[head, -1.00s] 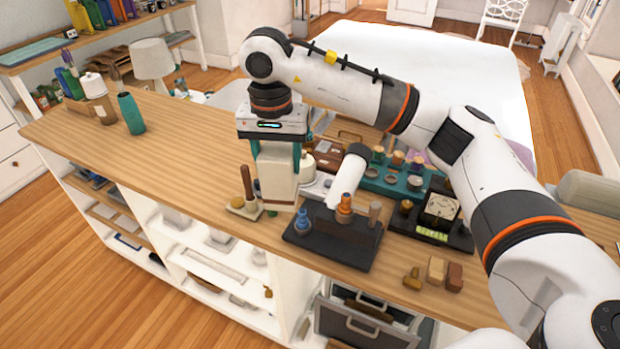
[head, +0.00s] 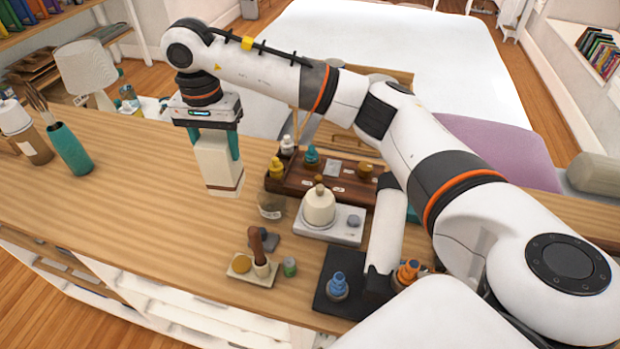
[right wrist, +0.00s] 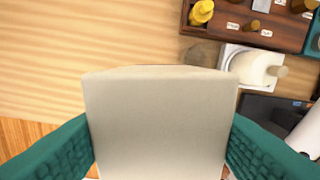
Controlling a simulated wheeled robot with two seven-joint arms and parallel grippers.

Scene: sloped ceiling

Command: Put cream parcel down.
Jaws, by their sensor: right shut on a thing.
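The cream parcel (head: 217,163) is an upright pale block with a darker band near its bottom. In the head view it is at the wooden counter (head: 130,205), left of the bottles; I cannot tell whether its base touches the wood. My right gripper (head: 214,147) is above it, with teal fingers shut on its two sides. In the right wrist view the parcel (right wrist: 160,122) fills the middle between both teal fingers. My left gripper is not in view.
A brown rack with small bottles (head: 335,178) and a white tray with a cream jar (head: 319,207) stand right of the parcel. A small glass (head: 270,206) is close to it. A teal brush holder (head: 70,148) stands left. Bare counter lies between.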

